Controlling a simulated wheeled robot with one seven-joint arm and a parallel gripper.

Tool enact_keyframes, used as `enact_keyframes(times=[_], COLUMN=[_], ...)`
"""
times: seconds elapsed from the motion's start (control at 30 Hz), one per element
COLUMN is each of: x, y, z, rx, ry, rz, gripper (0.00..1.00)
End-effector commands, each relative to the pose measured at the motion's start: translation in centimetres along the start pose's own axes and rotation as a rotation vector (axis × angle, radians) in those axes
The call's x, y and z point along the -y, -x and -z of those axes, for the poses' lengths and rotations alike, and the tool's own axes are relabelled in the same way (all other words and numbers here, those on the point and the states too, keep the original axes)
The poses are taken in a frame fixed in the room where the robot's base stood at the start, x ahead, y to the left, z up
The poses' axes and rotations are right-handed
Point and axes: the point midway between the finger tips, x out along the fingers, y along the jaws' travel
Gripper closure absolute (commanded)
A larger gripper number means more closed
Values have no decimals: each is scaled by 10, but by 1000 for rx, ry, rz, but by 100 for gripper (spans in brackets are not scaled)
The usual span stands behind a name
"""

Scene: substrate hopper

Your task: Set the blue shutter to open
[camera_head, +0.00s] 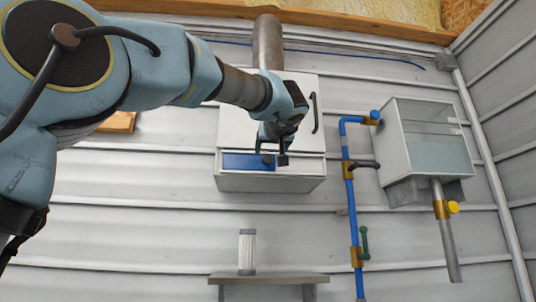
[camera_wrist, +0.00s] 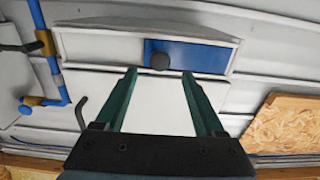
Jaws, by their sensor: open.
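The blue shutter (camera_head: 240,161) is a flat panel in the slot along the lower front of a white hopper box (camera_head: 230,113). It covers the left part of the slot in the head view. The wrist view is turned over, and there the blue shutter (camera_wrist: 205,57) lies to the right. A dark round knob (camera_wrist: 160,61) sits at the shutter's edge near the middle of the slot. My gripper (camera_wrist: 159,74) is open and empty, its two green fingers pointing at the slot. The knob appears just beyond and between the fingertips; contact cannot be told.
A black handle (camera_head: 314,113) is on the box's right side. Further right are a blue pipe (camera_head: 350,205) with valves and a clear-fronted tank (camera_head: 425,140). Below, a small shelf (camera_head: 285,279) bears a pale cylinder (camera_head: 247,250). The wall between box and shelf is clear.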

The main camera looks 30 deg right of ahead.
Motion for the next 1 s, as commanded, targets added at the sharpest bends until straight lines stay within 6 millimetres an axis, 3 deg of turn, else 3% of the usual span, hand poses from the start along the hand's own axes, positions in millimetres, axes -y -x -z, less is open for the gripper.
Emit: enact_keyframes(times=[0.1, 0.3, 0.73, 1.0], x=[-1, 0, 0, 0], y=[-24, -50, -61, -60], z=[4, 2, -1, -1], rx=[2, 2, 2, 1], ry=[-3, -2, 0, -1], rz=[1, 0, -1, -2], gripper=[29, 29, 29, 58])
